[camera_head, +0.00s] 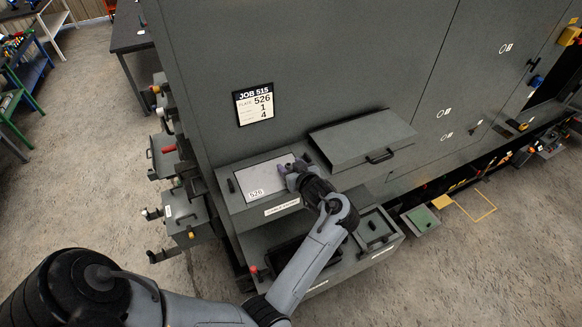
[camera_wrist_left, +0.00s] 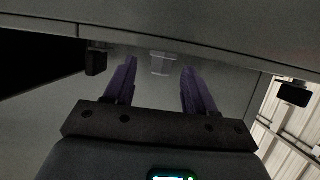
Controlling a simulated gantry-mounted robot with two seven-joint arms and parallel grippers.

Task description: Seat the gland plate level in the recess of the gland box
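The gland plate (camera_head: 262,174), a light grey panel labelled 526, lies in the top opening of the dark grey gland box (camera_head: 236,204). It looks roughly level in the head view, but I cannot tell whether every edge is fully down. My left gripper (camera_head: 291,171) is over the plate's right part and hides some of it. In the left wrist view its two purple fingers (camera_wrist_left: 158,88) are apart, with a small pale grip block (camera_wrist_left: 162,63) between and beyond their tips. I see no contact with the block. My right gripper is not in view.
Black knobs (camera_head: 231,186) flank the plate opening. A raised grey lid with a handle (camera_head: 362,140) stands right of the box. A job sign (camera_head: 254,104) hangs on the cabinet wall behind. A lower tray with a handled panel (camera_head: 375,229) lies at front right.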

